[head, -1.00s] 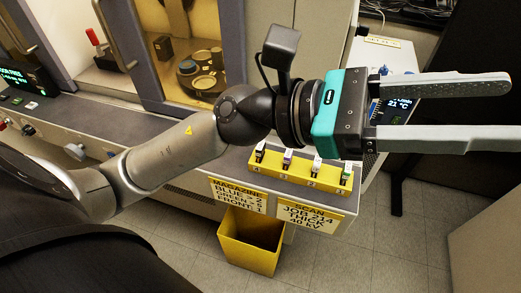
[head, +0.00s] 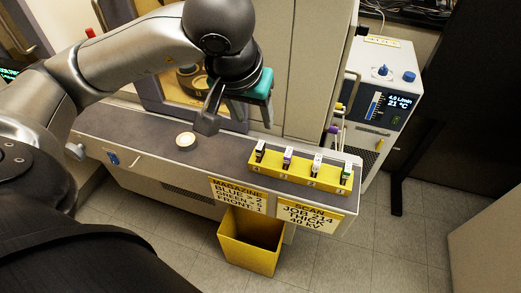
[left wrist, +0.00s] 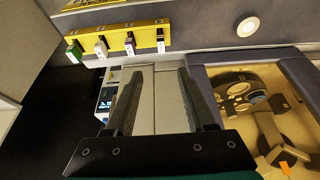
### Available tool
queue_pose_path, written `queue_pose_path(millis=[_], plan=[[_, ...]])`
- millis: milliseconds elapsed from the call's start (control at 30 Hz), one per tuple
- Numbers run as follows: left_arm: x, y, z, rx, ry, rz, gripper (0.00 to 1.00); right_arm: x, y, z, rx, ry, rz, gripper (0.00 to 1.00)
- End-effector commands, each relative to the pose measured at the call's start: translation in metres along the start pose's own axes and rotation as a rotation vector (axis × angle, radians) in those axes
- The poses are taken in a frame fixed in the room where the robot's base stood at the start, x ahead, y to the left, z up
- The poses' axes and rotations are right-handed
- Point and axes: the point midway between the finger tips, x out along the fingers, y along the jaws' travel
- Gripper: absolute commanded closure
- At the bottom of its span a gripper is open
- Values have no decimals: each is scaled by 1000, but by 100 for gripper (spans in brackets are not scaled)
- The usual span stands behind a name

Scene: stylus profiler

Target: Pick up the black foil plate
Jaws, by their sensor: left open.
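A yellow rack (head: 300,182) on the front ledge holds several small upright plates with white label parts. The one at its left end in the head view looks black (head: 260,151), probably the black foil plate; it is at the right end in the left wrist view (left wrist: 160,42). A purple-marked (head: 287,160) one stands beside it, and a green (head: 346,174) one at the far end. In the left wrist view the jaws (left wrist: 159,74) are open and empty, apart from the plates. My right gripper is not seen.
A small white round dish (head: 185,140) sits on the grey ledge (head: 225,152) left of the rack. A yellow bin (head: 250,250) stands below on the floor. A box with a display (head: 385,105) is at the right. The machine's window is behind my arm.

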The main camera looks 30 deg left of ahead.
Motion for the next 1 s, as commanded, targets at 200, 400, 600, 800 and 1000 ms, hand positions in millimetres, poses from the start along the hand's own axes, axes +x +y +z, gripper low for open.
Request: queue_pose_path(millis=[200, 400, 600, 800, 1000], plan=[[46, -1, 3, -1, -9, -4, 45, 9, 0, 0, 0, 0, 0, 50], [82, 0, 3, -1, -7, -1, 45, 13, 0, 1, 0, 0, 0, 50], [96, 0, 2, 0, -3, 0, 45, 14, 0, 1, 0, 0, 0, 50], [121, -2, 6, -2, -9, 0, 45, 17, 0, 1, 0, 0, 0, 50], [144, -3, 5, -2, -5, 1, 45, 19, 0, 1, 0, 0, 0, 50]])
